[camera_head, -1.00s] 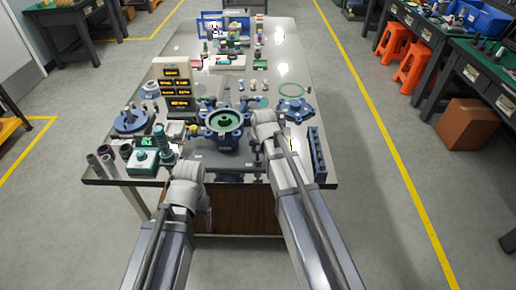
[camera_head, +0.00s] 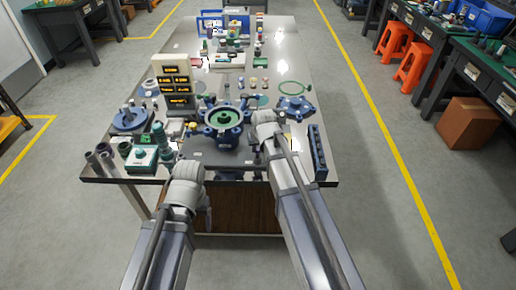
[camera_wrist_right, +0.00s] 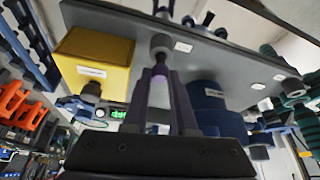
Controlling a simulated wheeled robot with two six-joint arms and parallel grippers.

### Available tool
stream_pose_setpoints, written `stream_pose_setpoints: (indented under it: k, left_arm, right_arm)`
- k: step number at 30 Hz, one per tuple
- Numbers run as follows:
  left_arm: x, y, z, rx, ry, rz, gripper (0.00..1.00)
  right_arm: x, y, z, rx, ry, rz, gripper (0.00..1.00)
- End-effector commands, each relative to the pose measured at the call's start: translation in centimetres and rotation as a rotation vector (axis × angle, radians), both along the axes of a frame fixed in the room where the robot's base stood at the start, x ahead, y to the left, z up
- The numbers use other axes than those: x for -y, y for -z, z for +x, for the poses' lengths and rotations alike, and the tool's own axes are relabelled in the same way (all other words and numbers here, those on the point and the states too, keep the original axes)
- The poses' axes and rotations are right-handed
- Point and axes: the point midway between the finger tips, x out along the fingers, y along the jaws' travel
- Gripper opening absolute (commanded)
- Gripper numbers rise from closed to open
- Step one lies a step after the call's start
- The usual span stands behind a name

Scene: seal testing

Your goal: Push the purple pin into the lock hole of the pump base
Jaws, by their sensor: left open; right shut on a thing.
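The pump base (camera_head: 209,130) is the dark blue body with a green-rimmed round opening, near the table's front edge in the head view. My right gripper (camera_wrist_right: 161,75) is pointed at a grey metal plate in the right wrist view, its dark fingers shut on a slim thing, taken as the purple pin (camera_wrist_right: 156,129), with only a faint purple tint between the fingers. A grey round piece is at the fingertips. In the head view my right wrist is just right of the pump base. The lock hole cannot be made out. My left gripper (camera_head: 208,218) hangs low before the table front, apart from the pump base.
A blue handwheel-like part (camera_head: 295,107) and a long dark blue block (camera_head: 318,152) lie to the right. A display stack (camera_head: 171,85), a green-and-white control box (camera_head: 142,159) and grey cylinders stand to the left. A yellow box (camera_wrist_right: 92,64) shows in the right wrist view.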

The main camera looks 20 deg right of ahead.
Motion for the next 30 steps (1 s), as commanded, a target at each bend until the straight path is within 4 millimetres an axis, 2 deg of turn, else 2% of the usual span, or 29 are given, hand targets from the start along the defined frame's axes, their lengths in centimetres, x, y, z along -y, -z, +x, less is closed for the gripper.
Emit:
stream_pose_setpoints:
  k: [2,3,12,22,30]
  left_arm:
    - [0.0,0.1,0.0,0.0,0.0,0.0,0.75]
    - [0.0,0.1,0.0,0.0,0.0,0.0,0.75]
    - [0.0,0.1,0.0,0.0,0.0,0.0,0.75]
    - [0.0,-0.1,0.0,0.0,0.0,0.0,0.75]
    - [0.0,-1.5,0.0,0.0,0.0,0.0,0.75]
  right_arm:
    - [0.0,0.1,0.0,0.0,0.0,0.0,0.0]
    - [0.0,0.1,0.0,0.0,0.0,0.0,0.26]
    - [0.0,0.1,0.0,0.0,0.0,0.0,0.6]
    - [0.0,-0.1,0.0,0.0,0.0,0.0,0.6]
    - [0.0,-1.5,0.0,0.0,0.0,0.0,0.6]
